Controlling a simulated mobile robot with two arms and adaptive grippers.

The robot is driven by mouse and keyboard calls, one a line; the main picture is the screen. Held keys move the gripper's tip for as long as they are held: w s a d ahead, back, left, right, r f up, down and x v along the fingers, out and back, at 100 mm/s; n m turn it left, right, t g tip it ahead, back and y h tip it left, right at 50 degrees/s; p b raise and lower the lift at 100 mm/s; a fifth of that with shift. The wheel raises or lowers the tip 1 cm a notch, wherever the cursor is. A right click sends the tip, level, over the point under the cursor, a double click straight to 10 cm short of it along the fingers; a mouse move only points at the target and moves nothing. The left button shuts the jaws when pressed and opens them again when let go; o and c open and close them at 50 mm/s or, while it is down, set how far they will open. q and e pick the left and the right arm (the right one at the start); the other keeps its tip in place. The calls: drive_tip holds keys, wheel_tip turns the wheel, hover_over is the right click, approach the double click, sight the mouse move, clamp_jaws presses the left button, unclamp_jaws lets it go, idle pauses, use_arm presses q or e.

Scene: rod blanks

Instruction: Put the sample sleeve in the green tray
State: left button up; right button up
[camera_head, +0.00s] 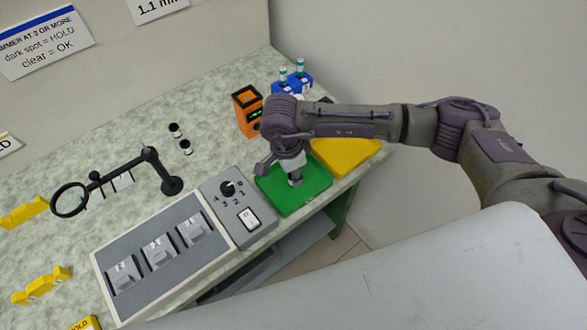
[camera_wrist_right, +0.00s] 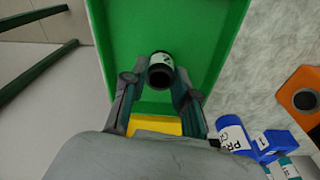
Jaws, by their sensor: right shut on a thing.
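The sample sleeve (camera_wrist_right: 160,73), a short black hollow cylinder with a white label, is between the fingers of my right gripper (camera_wrist_right: 160,85) in the right wrist view. The gripper is shut on it. The green tray (camera_wrist_right: 215,35) fills the background behind the sleeve. In the head view my right gripper (camera_head: 295,180) points down over the green tray (camera_head: 318,192). The sleeve cannot be made out clearly there, and I cannot tell whether it touches the tray floor. My left gripper is not in view.
A yellow tray (camera_head: 345,157) adjoins the green one. An orange device (camera_head: 246,112) and blue holders with vials (camera_head: 283,88) stand behind. A switch panel (camera_head: 160,250) is left of the tray. Two small black cylinders (camera_head: 186,147) and a ring magnifier (camera_head: 70,200) stand further left.

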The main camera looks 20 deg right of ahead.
drive_tip(key=shift+f, duration=0.1)
drive_tip(key=shift+f+b, duration=0.1)
drive_tip(key=shift+b, duration=0.25)
drive_tip(key=o, duration=0.8)
drive_tip(key=shift+r+p, duration=0.2)
drive_tip(key=shift+p, duration=0.1)
drive_tip(key=shift+r, duration=0.2)
drive_tip(key=r+b, duration=0.1)
drive_tip(key=r, duration=0.3)
drive_tip(key=a+r+b, duration=0.1)
drive_tip(key=r, duration=0.6)
drive_tip(key=shift+s+a+r+b, duration=0.1)
drive_tip(key=shift+a+r+b, duration=0.1)
drive_tip(key=shift+r+b, duration=0.15)
